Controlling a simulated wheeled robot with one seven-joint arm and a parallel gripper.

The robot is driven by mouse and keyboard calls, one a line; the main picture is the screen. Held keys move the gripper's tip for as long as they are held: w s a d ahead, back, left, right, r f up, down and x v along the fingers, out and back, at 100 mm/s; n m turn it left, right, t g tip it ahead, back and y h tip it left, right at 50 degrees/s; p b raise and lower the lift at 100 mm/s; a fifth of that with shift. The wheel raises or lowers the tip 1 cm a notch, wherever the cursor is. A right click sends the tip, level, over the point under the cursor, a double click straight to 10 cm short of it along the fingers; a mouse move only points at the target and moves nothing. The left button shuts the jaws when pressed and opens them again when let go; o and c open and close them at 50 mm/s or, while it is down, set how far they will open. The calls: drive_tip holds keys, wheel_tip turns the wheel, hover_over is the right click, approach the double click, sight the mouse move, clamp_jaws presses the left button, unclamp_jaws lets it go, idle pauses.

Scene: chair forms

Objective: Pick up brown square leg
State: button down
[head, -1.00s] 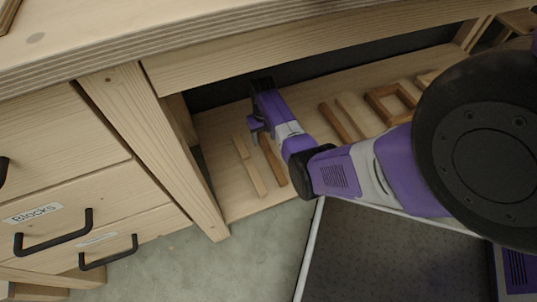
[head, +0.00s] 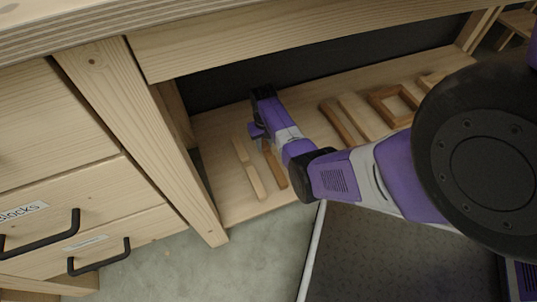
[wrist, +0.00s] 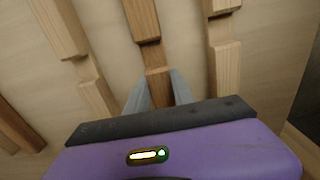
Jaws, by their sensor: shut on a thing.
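The brown square leg (head: 275,168) lies on the low wooden shelf, just right of a pale leg; its far part is hidden under my gripper. My purple gripper (head: 262,136) reaches down over it. In the wrist view the leg (wrist: 143,20) runs up and down at centre, with a wide part and a narrower part. My grey fingers (wrist: 158,92) are on either side of the narrower part, shut on it. The leg still appears at shelf level; I cannot tell whether it touches the shelf.
A pale leg (head: 250,175) lies close on the left. Another brown leg (head: 335,122), a pale piece (head: 358,117) and a brown frame (head: 388,107) lie to the right. The shelf (head: 222,150) sits under a bench, with a thick post (head: 150,140) and drawers at left.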

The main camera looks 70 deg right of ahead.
wheel_tip(320, 180, up, 20)
drive_tip(key=p, duration=1.1)
drive_tip(key=shift+s, duration=0.1)
